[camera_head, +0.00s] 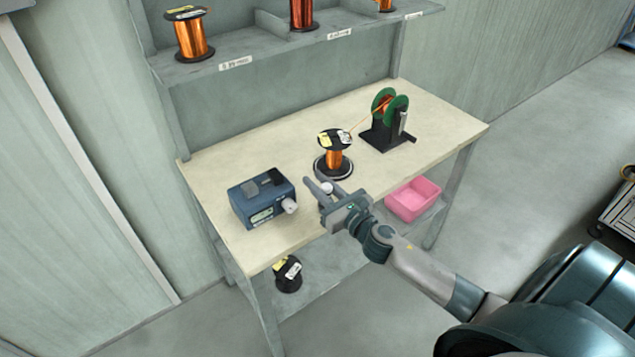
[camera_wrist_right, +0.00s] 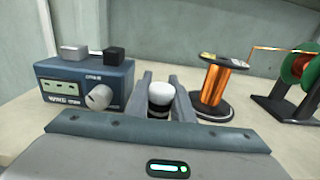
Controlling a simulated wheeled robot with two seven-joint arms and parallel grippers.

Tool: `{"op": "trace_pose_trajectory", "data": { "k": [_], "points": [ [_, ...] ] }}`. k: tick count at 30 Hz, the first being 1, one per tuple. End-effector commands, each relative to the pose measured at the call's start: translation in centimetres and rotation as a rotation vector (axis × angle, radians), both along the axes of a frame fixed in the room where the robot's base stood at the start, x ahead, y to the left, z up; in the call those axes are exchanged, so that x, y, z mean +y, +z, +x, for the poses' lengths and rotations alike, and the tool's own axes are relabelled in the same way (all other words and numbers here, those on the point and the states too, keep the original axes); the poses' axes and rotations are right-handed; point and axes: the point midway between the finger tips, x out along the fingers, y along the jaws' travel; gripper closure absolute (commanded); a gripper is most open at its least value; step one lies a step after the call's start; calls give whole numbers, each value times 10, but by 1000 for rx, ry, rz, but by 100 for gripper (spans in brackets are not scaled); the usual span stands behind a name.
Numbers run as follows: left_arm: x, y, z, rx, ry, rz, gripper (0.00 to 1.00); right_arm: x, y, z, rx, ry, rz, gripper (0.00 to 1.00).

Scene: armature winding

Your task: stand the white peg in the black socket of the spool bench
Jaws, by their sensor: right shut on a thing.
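The white peg (camera_wrist_right: 161,92) is between the two fingers of my right gripper (camera_wrist_right: 163,88) in the right wrist view, with its rounded white top up. It also shows as a small white spot in the head view (camera_head: 327,187). My right gripper (camera_head: 322,190) is shut on the peg, over the front part of the spool bench (camera_head: 240,158). A dark band (camera_wrist_right: 159,109) shows just below the white top; I cannot tell whether it is the black socket or part of the peg. The peg's lower end is hidden. My left gripper is not in view.
A blue meter box (camera_head: 262,198) with a knob stands left of my right gripper. A copper spool (camera_head: 334,158) on a round base stands just behind it. A green reel on a black stand (camera_head: 388,122) is farther right. A pink bin (camera_head: 412,200) sits below the benchtop.

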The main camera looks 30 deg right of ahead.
Motion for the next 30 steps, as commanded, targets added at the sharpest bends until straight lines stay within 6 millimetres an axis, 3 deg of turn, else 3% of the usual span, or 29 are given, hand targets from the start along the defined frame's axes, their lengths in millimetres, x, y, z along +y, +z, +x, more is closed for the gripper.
{"op": "trace_pose_trajectory", "data": {
  "k": [30],
  "points": [
    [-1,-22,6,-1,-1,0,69,-1,-25,0,2,-2,-1,100]
  ]
}}
